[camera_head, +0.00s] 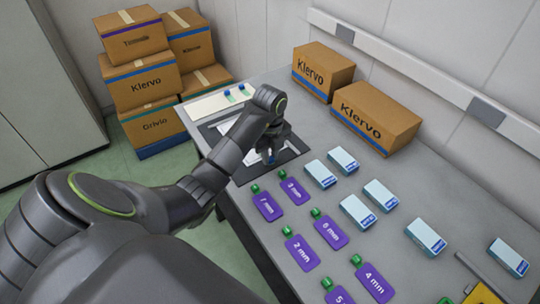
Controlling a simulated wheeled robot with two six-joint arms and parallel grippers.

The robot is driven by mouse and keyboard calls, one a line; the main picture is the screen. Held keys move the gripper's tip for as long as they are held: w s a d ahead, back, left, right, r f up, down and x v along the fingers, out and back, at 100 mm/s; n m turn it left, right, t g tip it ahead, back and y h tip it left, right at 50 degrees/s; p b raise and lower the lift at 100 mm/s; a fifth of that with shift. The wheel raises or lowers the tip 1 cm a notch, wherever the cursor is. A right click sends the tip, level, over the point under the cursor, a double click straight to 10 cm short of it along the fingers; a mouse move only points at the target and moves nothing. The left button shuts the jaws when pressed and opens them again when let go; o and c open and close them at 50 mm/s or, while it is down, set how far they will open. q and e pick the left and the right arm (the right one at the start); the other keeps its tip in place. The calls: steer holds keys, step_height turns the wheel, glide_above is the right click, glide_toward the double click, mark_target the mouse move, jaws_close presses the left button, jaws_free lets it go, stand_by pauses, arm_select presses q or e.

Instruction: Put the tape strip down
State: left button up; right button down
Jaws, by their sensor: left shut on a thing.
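My left gripper (268,154) is at the end of my left arm, over the black-framed recess at the back left of the grey table. It is shut on the tape strip, which is mostly hidden by the fingers; a small dark blue bit shows at the tips. I cannot tell whether the strip touches the surface below. My right gripper is not in view.
Purple size cards (267,206) with green pieces and several light-blue boxes (319,173) cover the table's middle and right. Two Klervo cartons (376,115) stand at the back wall. A pale panel (208,106) with small blue and green pieces lies beyond the recess. Stacked cartons (142,80) stand behind.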

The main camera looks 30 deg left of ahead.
mark_target(270, 158)
arm_select(q)
steer(key=shift+f, duration=0.2)
steer(key=o, duration=0.7)
steer(key=shift+r, duration=0.15)
steer(key=shift+r+p, duration=0.65)
steer(key=shift+r, duration=0.2)
step_height(270, 158, up, 10)
steer(key=p, duration=1)
steer(key=shift+r, duration=0.25)
